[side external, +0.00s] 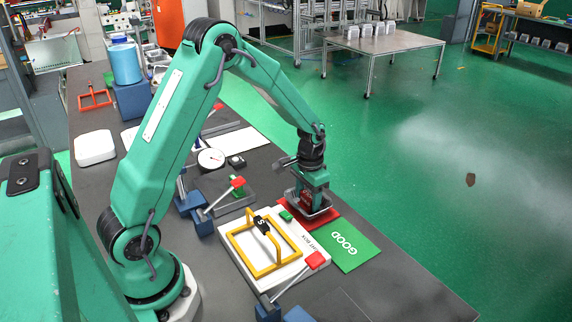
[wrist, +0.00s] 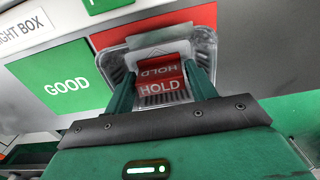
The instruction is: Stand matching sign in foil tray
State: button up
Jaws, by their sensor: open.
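The foil tray (side external: 325,216) rests on a red mat (side external: 325,217) in the side view. My gripper (wrist: 159,68) is open, low at the tray, with one finger on each side of the red sign. In the side view my gripper (side external: 311,197) points down over the tray and partly hides the sign. I cannot tell whether the fingers touch it. A small green sign (side external: 287,215) lies on the white light box (side external: 240,255).
A green GOOD mat (side external: 347,246) lies beside the red mat, near the table edge. A yellow frame with a handle (side external: 255,268) sits on the light box. Red-handled clamps (side external: 314,261) stand close by. A dial gauge (side external: 211,159) lies farther back.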

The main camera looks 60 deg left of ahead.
aim_at(307, 195)
jog(key=shift+r, duration=0.1)
notch_tip(307, 195, up, 12)
dwell(0.6)
jog(key=shift+r, duration=0.15)
dwell(0.5)
jog(key=s+d+r+t, duration=0.3)
jog(key=s+d+r, duration=0.2)
jog(key=s+r, duration=0.4)
jog(key=s+d+r+t, duration=0.1)
jog(key=s+d+t, duration=0.1)
jog(key=s, duration=1)
jog(key=shift+s+d+r+t, duration=0.3)
jog(key=shift+d+r, duration=0.05)
jog(key=shift+d, duration=0.05)
dwell(0.7)
